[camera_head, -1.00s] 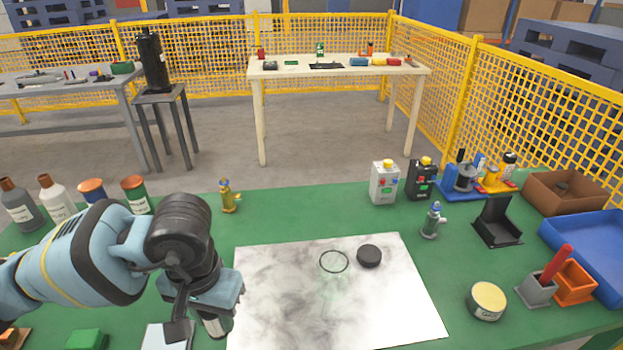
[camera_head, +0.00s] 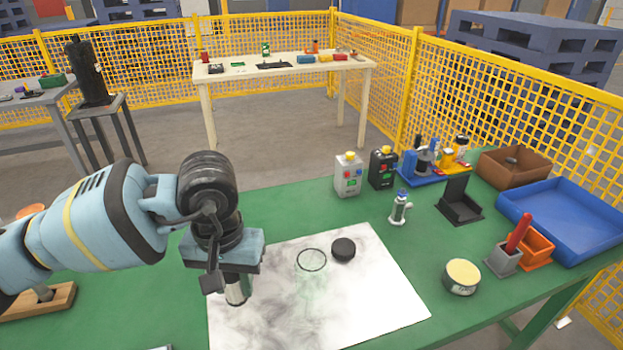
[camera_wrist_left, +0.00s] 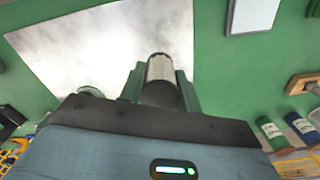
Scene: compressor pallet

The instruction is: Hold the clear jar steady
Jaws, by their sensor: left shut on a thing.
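The clear jar (camera_head: 311,275) stands on the white marbled sheet (camera_head: 370,290). Its dark round rim shows best, and its see-through body is faint. A black round lid (camera_head: 343,249) lies just beside it on the right. My left gripper (camera_head: 236,275) points down over the left part of the sheet, apart from the jar and to its left. It is shut on a silver cylinder (camera_head: 238,291), which also shows between the green fingers in the left wrist view (camera_wrist_left: 161,70). The gripper body hides the cylinder's upper end. My right gripper is not in view.
A round tin (camera_head: 462,277) and a blue tray (camera_head: 565,220) lie to the right. Green table (camera_head: 285,212) is bare behind the sheet.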

